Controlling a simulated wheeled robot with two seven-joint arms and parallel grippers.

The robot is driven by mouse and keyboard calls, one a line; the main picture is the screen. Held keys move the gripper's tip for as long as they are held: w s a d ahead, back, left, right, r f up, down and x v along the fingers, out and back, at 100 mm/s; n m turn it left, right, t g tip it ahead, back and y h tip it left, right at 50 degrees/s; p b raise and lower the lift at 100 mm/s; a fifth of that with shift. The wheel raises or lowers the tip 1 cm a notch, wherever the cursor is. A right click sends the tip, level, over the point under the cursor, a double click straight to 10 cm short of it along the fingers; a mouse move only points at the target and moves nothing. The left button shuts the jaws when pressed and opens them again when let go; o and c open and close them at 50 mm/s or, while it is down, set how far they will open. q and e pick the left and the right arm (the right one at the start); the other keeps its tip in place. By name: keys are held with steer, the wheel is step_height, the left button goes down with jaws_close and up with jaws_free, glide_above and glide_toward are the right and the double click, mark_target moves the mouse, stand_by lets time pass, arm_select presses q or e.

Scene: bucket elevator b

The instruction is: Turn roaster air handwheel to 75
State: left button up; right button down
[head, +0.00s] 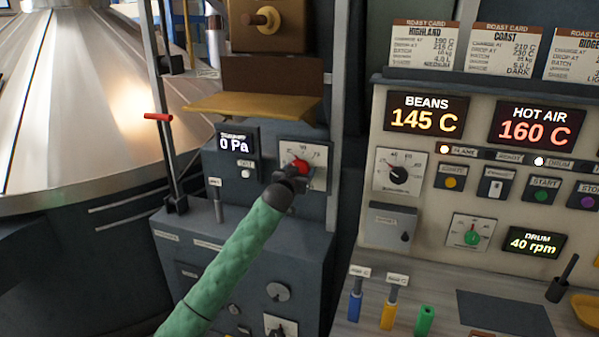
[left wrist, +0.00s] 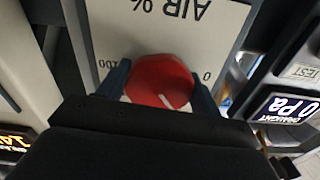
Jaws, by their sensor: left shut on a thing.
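The roaster air handwheel is a small red knob (head: 299,167) on a pale dial plate (head: 317,153) in the middle of the head view. My left gripper (head: 291,178) reaches up to it and covers its lower part. In the left wrist view the red handwheel (left wrist: 160,82) sits between the two dark fingers, which are shut on it from both sides. The plate there reads "AIR %" upside down, with 0 and 100 showing. A short white mark on the knob is partly visible; its exact reading cannot be told. My right gripper is not in view.
A draught display (head: 236,142) reading 0 Pa is left of the dial. A yellow-brown tray (head: 255,104) juts out above it. A red-tipped lever (head: 158,117) stands at the left. The control panel (head: 375,130) with BEANS 145 C and HOT AIR 160 C is at the right.

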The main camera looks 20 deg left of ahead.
arm_select(q)
steer(key=m, duration=0.3)
steer(key=shift+a, duration=0.1)
steer(key=m, duration=0.3)
steer(key=m+p, duration=0.1)
steer(key=m, duration=0.1)
steer(key=shift+a+r+m, duration=0.1)
steer(key=shift+m, duration=0.3)
steer(key=m, duration=0.2)
steer(key=shift+m, duration=0.3)
steer(key=m+p, duration=0.1)
steer(key=m, duration=0.2)
steer(key=shift+r+m, duration=0.1)
steer(key=shift+m, duration=0.3)
steer(key=shift+m+p, duration=0.35)
steer(key=shift+m, duration=0.55)
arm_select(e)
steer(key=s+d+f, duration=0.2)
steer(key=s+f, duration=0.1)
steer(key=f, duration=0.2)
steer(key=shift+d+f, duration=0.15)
